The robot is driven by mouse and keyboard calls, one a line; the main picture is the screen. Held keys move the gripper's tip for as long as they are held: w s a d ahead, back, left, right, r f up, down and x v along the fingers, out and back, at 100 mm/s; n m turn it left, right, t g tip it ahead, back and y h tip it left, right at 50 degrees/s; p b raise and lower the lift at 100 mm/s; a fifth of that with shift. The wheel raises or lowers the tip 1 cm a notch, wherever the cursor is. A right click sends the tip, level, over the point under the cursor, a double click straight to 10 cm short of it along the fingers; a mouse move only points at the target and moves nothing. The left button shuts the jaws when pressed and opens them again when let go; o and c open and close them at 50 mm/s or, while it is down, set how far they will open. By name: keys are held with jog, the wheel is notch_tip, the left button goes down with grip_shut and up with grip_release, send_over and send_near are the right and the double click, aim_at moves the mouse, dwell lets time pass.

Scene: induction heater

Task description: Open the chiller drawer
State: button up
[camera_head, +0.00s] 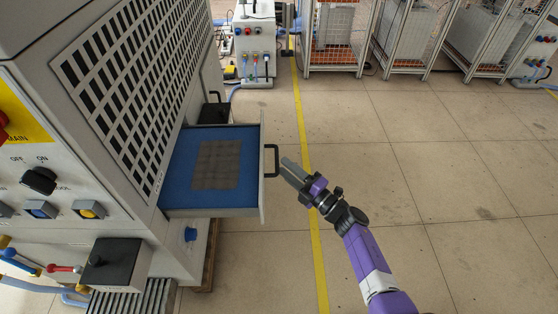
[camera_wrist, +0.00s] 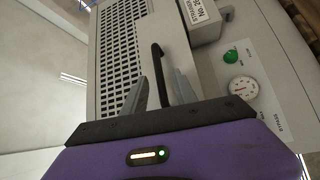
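The chiller drawer (camera_head: 180,211) stands pulled out from the grey cabinet in the head view, with a blue inside and a dark grey square patch on its floor. Its black handle (camera_head: 271,161) sits on the front panel. My gripper (camera_head: 288,168) is just right of the handle. In the wrist view the handle (camera_wrist: 159,72) shows between the two spread fingers of my gripper (camera_wrist: 160,82), with a gap on each side. Whether the fingertips reach past the handle bar is hard to tell.
The grey cabinet (camera_head: 133,75) has a slotted grille and a control panel with a black knob (camera_head: 39,180). A black box (camera_head: 116,265) juts out below. The tiled floor (camera_head: 420,160) to the right is clear, with a yellow line (camera_head: 304,130). Wire cages (camera_head: 335,35) stand behind.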

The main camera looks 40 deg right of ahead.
jog(key=s, duration=0.3)
jog(key=shift+d+f, duration=0.2)
jog(key=shift+d, duration=0.1)
dwell(0.3)
